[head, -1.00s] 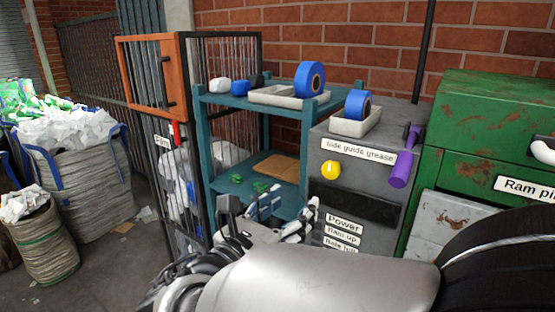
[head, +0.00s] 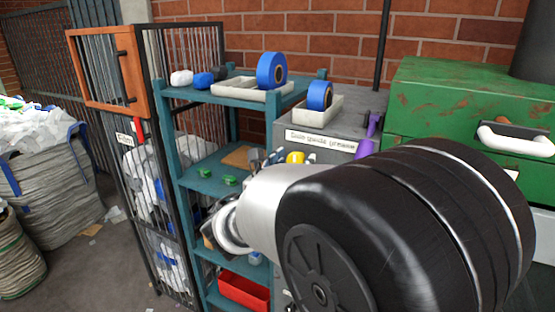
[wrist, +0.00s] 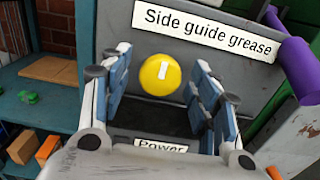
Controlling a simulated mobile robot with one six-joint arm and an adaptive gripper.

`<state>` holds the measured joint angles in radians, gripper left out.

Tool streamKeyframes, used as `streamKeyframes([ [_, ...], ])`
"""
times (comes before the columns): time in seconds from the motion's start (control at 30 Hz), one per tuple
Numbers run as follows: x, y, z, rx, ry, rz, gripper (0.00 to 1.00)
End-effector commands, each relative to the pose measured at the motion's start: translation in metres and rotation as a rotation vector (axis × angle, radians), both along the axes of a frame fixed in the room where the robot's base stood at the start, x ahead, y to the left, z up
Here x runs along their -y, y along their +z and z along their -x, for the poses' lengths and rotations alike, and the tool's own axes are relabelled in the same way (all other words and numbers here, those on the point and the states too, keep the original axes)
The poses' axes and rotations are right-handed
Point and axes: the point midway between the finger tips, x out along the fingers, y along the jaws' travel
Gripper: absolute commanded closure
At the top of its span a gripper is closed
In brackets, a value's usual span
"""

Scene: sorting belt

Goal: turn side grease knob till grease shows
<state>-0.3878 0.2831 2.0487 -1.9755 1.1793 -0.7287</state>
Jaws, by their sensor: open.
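The yellow grease knob (wrist: 160,74) sits on the grey cabinet face just under the label "Side guide grease" (wrist: 208,32). A white mark on the knob stands nearly upright. In the wrist view my gripper (wrist: 158,88) is open, with one finger on each side of the knob and gaps between. I cannot tell how far the fingertips are from the panel. In the head view the knob (head: 295,157) is partly hidden behind my arm. No grease is visible around it.
A purple cylinder (wrist: 297,70) juts out right of the label. A "Power" label (wrist: 161,146) is below the knob. The teal shelf (head: 205,172) stands to the left, with blue tape rolls (head: 271,70) in trays above. A green machine (head: 455,100) is at the right.

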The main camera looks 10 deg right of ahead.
Motion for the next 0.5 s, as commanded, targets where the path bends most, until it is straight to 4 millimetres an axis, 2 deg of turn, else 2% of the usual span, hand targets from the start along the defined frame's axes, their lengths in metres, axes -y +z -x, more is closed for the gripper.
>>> streamKeyframes([
  [0.23,0.0004,-0.0001,-0.0003,0.000,0.000,0.000,0.45],
  [0.5,0.0003,-0.0001,-0.0001,0.000,0.000,0.000,0.63],
])
